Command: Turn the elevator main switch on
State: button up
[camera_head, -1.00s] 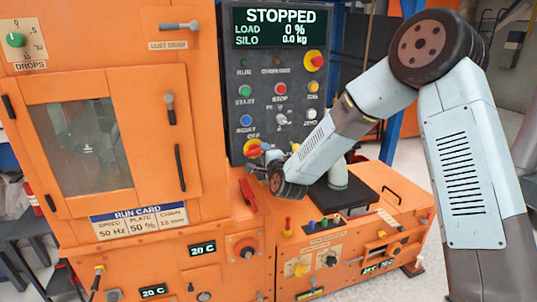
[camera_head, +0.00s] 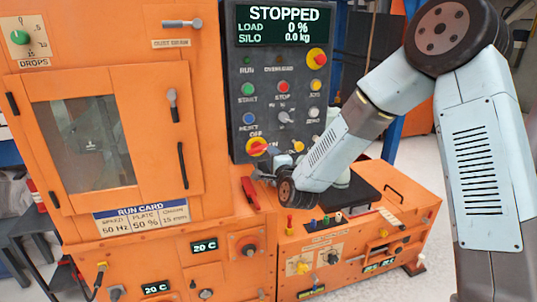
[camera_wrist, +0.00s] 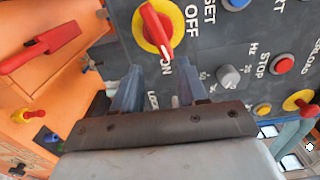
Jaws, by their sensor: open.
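The main switch (camera_head: 257,147), a red handle on a yellow disc, sits at the lower left of the dark control panel, with OFF and ON marks. In the wrist view, the switch (camera_wrist: 158,27) is at the top, and the lower end of its handle points toward the ON mark. My gripper (camera_head: 268,168) is just below and right of the switch in the head view. In the wrist view, my gripper (camera_wrist: 160,84) is open, its two fingers apart with nothing between them. The fingers are just short of the handle and partly cover the panel behind.
The display (camera_head: 283,25) reads STOPPED. Push buttons and a grey knob (camera_wrist: 229,76) lie close right of my fingers in the wrist view. A red lever (camera_head: 250,193) stands out from the orange cabinet. An orange box with small controls (camera_head: 350,245) is below my arm.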

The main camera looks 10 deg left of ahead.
jog(key=v, duration=0.8)
jog(key=shift+s, duration=0.2)
jog(key=shift+d, duration=0.1)
